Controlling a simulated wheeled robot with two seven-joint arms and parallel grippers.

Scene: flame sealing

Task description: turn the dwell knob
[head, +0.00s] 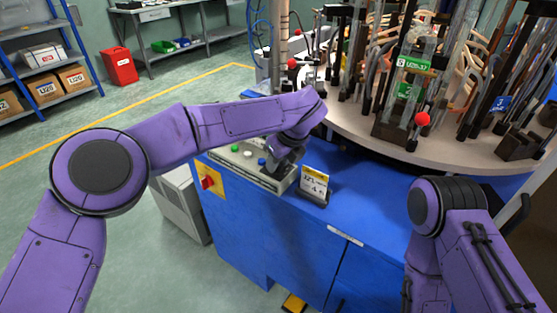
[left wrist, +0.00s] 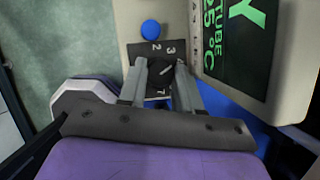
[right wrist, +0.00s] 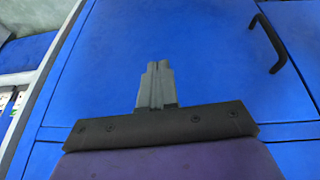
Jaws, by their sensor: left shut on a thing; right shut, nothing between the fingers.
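The dwell knob (left wrist: 163,69) is a dark round knob with a light pointer line, on a dark plate with white numbers, seen in the left wrist view. My left gripper (left wrist: 160,68) has its two fingers on either side of the knob and is shut on it. In the head view my left gripper (head: 286,166) reaches down onto the control box (head: 240,163) and hides the knob. My right gripper (right wrist: 157,68) is shut and empty in front of the blue cabinet doors.
A blue button (left wrist: 151,29) is beside the knob plate. Green and white buttons and a red switch (head: 208,182) are further left. A small sign (head: 314,181) stands close right of the left gripper. A round turntable (head: 450,155) with glassware is behind.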

